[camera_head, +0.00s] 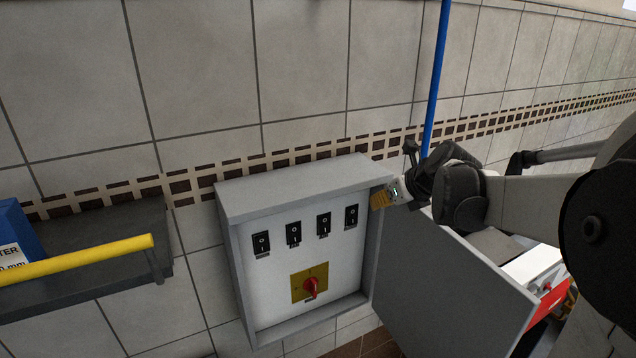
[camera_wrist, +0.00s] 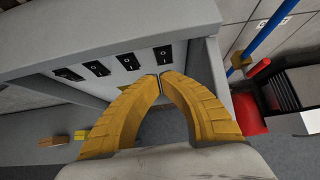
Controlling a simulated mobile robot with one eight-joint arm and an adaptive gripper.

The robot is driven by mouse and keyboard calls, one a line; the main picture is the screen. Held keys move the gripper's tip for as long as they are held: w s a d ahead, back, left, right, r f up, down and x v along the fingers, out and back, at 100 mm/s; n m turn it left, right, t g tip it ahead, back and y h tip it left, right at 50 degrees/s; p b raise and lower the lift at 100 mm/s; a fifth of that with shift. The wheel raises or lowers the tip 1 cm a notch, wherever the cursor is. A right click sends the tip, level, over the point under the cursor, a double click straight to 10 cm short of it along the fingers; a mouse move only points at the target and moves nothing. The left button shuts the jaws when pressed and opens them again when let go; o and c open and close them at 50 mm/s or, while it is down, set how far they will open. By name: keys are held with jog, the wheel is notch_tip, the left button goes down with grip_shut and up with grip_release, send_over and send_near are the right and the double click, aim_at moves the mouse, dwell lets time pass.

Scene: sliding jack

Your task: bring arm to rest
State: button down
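My gripper (camera_head: 380,198) is at the upper right corner of an open grey electrical box (camera_head: 290,190) in the head view, with my arm reaching in from the right. In the wrist view its two yellow fingers (camera_wrist: 160,79) meet at the tips, with nothing seen between them. The tips appear in front of the box's switch panel (camera_wrist: 125,62). Whether they touch the box, I cannot tell.
The box holds several black switches (camera_head: 294,234) and a red rotary knob (camera_head: 311,287) on a yellow plate. Its door (camera_head: 450,295) stands open below my arm. A blue pipe (camera_head: 436,80) runs up the tiled wall. A yellow rail (camera_head: 75,261) lies left.

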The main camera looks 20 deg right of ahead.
jog(key=s+a+f+n+g+b, duration=0.1)
jog(key=s+a+f+n+b, duration=0.3)
jog(key=a+f+n+b, duration=0.45)
jog(key=s+a+f+n+b, duration=0.5)
jog(key=a+f+n+b, duration=0.25)
jog(key=f+b, duration=0.25)
jog(key=s+a+f+n+b, duration=0.2)
jog(key=s+f+n+b, duration=0.1)
jog(key=f+n+b, duration=0.2)
jog(key=s+a+f+n+b, duration=0.3)
jog(key=s+f+n+b, duration=0.1)
jog(key=f+n, duration=0.4)
jog(key=s+a+f+n+g+b, duration=0.1)
jog(key=s+a+f+n+b, duration=0.2)
jog(key=f+n+b, duration=0.3)
jog(key=shift+s+f+n, duration=0.3)
jog(key=shift+s+f, duration=0.1)
jog(key=shift+f, duration=0.3)
